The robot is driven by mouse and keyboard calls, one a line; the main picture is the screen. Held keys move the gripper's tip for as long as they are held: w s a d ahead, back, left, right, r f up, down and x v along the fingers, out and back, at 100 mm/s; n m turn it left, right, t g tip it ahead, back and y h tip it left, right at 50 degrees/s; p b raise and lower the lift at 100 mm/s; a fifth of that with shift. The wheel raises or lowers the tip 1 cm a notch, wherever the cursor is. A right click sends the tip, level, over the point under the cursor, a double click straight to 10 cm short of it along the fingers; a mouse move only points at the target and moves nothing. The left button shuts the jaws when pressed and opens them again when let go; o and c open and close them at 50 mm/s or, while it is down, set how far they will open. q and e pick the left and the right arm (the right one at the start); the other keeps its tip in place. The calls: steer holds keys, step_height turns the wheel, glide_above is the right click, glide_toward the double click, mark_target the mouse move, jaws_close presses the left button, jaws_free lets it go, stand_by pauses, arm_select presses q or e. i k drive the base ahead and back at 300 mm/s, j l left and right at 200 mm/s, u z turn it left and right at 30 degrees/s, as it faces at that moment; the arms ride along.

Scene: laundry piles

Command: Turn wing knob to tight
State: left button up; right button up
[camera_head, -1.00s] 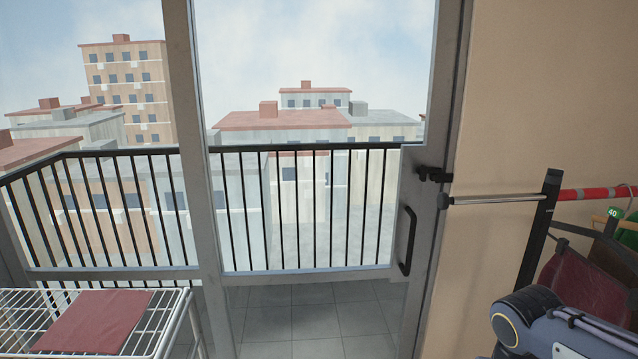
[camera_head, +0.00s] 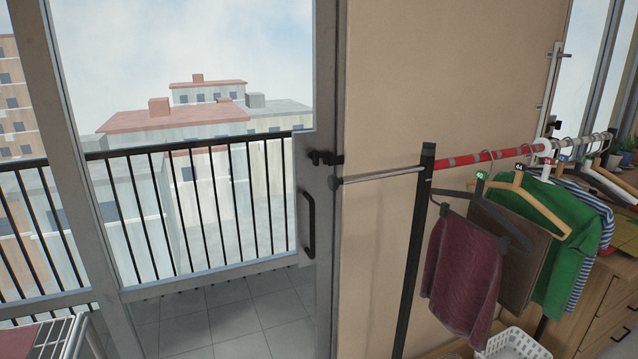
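The garment rack has a black upright post (camera_head: 416,245) and a horizontal rail (camera_head: 470,158) with red and grey bands. A thin metal rod (camera_head: 385,174) extends left from the post to a dark end cap near the door frame. I cannot make out a wing knob clearly; any knob on the rack is too small or hidden. A black latch (camera_head: 325,158) sits on the glass door's frame. Neither of my grippers is in view.
Clothes hang on the rail, including a maroon garment (camera_head: 462,275) and a green one (camera_head: 562,245). A white basket (camera_head: 512,345) stands below, near a wooden dresser (camera_head: 605,325). A wire rack (camera_head: 62,340) is at the lower left. Wall lies behind the rail.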

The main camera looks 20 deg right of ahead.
mark_target(428, 149)
steer(key=z, duration=1.75)
